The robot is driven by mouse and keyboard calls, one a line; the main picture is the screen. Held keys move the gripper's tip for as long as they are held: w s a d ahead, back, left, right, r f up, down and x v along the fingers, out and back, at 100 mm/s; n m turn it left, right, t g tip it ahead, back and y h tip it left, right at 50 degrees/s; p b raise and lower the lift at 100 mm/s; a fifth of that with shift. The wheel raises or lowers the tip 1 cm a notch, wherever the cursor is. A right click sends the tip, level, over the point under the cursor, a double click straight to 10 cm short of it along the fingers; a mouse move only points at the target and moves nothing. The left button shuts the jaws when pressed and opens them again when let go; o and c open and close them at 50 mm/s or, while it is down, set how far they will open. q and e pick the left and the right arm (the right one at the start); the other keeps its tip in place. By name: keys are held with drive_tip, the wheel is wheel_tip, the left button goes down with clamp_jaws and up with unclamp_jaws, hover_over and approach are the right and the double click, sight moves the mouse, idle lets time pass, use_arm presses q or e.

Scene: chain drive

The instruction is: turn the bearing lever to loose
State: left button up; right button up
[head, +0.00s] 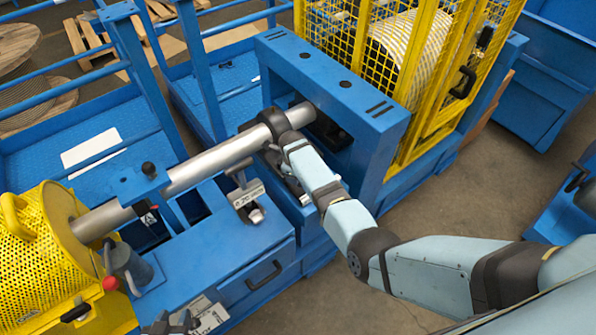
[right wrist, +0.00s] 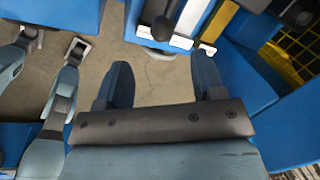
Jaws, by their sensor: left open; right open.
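In the right wrist view a dark lever with a rounded black grip (right wrist: 161,26), probably the bearing lever, stands at the top centre. A white plate (right wrist: 181,42) lies beside it; no lettering is readable. My right gripper (right wrist: 162,62) is open and empty, its fingers pointing towards the lever and apart from it. In the head view my right arm reaches in from the right and covers its gripper and most of the lever area. The black bearing collar (head: 272,125) sits around the grey shaft (head: 215,158).
A blue frame (head: 345,88) and yellow mesh cage (head: 428,95) stand beyond my right arm. A yellow perforated guard (head: 35,255) is at left. A labelled block (head: 247,193) sits below the shaft. Clear concrete floor (head: 440,205) lies at the right.

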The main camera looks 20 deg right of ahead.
use_arm(q)
drive_tip(key=shift+w+d+f, duration=0.2)
drive_tip(key=shift+f, duration=0.05)
use_arm(e)
drive_tip(key=r, duration=0.5)
drive_tip(key=shift+s+a, duration=0.4)
